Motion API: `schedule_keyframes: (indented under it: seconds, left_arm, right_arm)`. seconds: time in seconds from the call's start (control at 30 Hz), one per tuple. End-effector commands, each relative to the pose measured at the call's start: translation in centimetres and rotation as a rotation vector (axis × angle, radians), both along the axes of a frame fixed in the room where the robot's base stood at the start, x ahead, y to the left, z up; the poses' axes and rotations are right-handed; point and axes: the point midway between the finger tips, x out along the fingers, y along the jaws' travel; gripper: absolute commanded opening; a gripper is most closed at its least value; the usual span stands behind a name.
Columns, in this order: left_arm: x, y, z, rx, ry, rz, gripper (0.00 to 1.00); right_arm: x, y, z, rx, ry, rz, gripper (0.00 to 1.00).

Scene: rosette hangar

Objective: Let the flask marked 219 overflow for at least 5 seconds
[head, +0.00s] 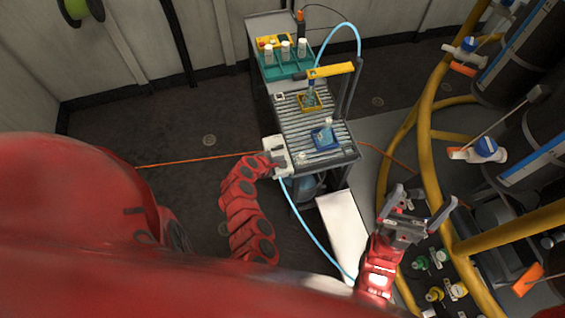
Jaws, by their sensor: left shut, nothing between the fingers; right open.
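A flask (311,97) stands in a yellow square holder on the slatted top of a grey cart, under a yellow spout arm (330,70) fed by a blue hose. A second flask (326,131) stands in a blue holder nearer to me. No number is readable on either, and I cannot tell whether water flows or overflows. My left gripper (275,160) is shut and empty at the cart's left front edge, against or beside a pale box (274,145); contact is unclear. My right gripper (413,212) is open and empty, right of the cart and apart from it.
A teal rack (286,62) with white-capped bottles stands at the cart's back. A white panel (345,234) lies below the cart's front. Yellow pipes (424,135), dark tanks and valves crowd the right. The floor left of the cart is clear apart from an orange line.

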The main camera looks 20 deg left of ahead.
Motion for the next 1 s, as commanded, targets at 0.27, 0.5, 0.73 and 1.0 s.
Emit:
schedule_keyframes:
  seconds: [0.27, 0.5, 0.73, 1.0]
  left_arm:
    - [0.0, 0.0, -0.9, 0.000, -0.001, 0.001, 0.00]
    - [0.0, 0.0, -0.8, 0.000, 0.000, 0.000, 0.00]
    - [0.0, 0.0, -0.9, 0.000, 0.000, 0.000, 0.00]
    - [0.0, 0.0, -1.3, 0.000, 0.000, 0.000, 0.00]
  right_arm:
    - [0.0, 0.0, -0.8, 0.000, 0.000, 0.000, 1.00]
    - [0.0, 0.0, -0.7, 0.000, 0.000, 0.000, 1.00]
    - [0.0, 0.0, -0.8, 0.000, 0.000, 0.000, 1.00]
    - [0.0, 0.0, -1.1, 0.000, 0.000, 0.000, 1.00]
